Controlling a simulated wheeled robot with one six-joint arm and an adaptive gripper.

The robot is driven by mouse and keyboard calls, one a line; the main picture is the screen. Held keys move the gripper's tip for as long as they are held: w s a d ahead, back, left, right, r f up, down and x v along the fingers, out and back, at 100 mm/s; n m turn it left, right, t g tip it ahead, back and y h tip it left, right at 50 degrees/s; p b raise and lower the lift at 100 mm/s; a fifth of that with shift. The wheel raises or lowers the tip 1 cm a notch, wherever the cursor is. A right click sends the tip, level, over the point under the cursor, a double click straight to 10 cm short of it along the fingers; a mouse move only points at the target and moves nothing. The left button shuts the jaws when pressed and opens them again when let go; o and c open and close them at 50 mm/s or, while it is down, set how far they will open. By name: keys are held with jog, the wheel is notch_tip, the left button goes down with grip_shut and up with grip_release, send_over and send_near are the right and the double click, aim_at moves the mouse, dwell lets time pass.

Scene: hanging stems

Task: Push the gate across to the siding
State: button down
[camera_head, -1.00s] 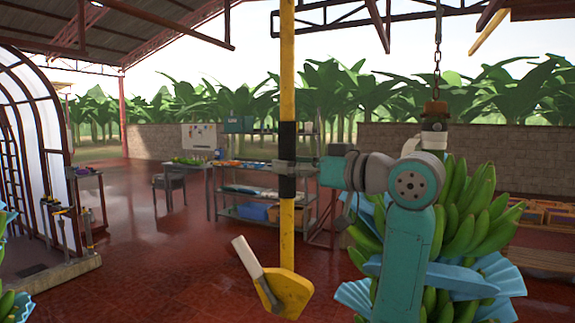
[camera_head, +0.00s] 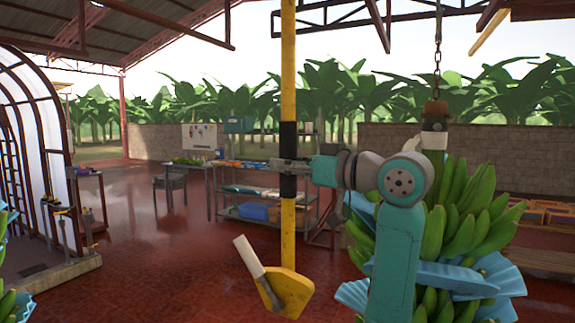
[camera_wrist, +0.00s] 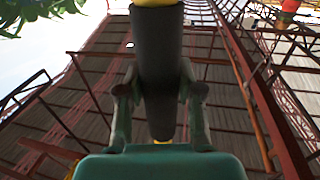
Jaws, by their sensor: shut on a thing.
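The gate appears as a tall upright yellow pole (camera_head: 288,70) with a black band (camera_head: 288,186) around its middle. Its lower end carries a yellow foot (camera_head: 290,292) with a pale bar (camera_head: 248,257) leaning up to the left. My gripper (camera_head: 284,165) reaches in from the right and is shut on the black band at mid height. In the wrist view the black band (camera_wrist: 160,70) stands between my two fingers, with yellow above it. The pole's top is out of frame. I cannot make out the siding in these views.
A banana bunch (camera_head: 462,215) with blue wrapping hangs from a chain (camera_head: 436,60) at the right, behind my arm. A shelf rack (camera_head: 262,205) and a table stand behind the pole. A white arched tunnel (camera_head: 45,130) is at the left. Red floor between is open.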

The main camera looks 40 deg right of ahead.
jog(key=w+d, duration=0.2)
jog(key=d, duration=0.4)
jog(key=w+d, duration=0.2)
jog(key=d, duration=0.5)
jog(key=shift+w, duration=0.35)
jog(key=c, duration=0.7)
grip_release()
jog(key=shift+d, duration=0.1)
jog(key=s, duration=0.4)
jog(key=s+d, duration=0.1)
jog(key=s, duration=0.6)
jog(key=shift+s+d, duration=0.35)
